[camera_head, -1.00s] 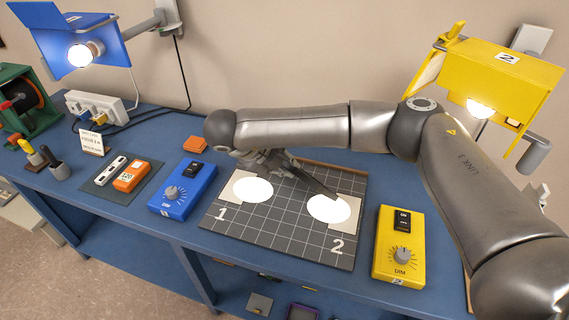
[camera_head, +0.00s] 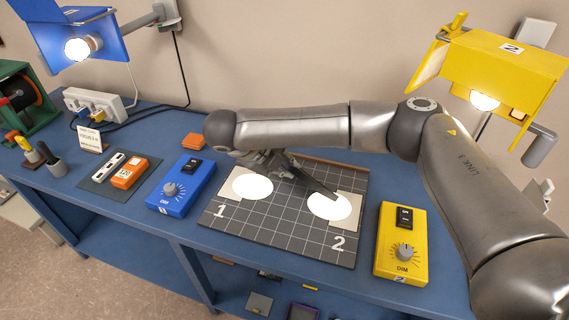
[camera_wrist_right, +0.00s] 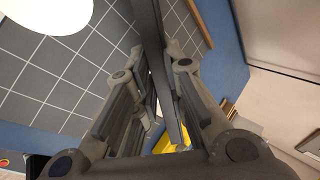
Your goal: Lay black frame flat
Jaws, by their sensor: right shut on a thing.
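The black frame shows as a thin dark bar (camera_head: 315,184), seen nearly edge-on above the gridded board (camera_head: 270,222). It slants from my right gripper (camera_head: 272,163) down toward the bright spot near number 2. In the right wrist view the frame (camera_wrist_right: 151,28) is a dark strip between the fingers of my right gripper (camera_wrist_right: 168,62), which is shut on it. The frame looks upright or tilted, not flat. I cannot tell whether its lower edge touches the board. The forearm and gripper hide part of it. My left gripper is not in view.
Two lit white discs (camera_head: 252,186) lie on the board. A blue dimmer box (camera_head: 181,188) stands left of it, a yellow one (camera_head: 401,245) right. A blue lamp (camera_head: 85,35) and a yellow lamp (camera_head: 500,65) hang above. The board's front middle is clear.

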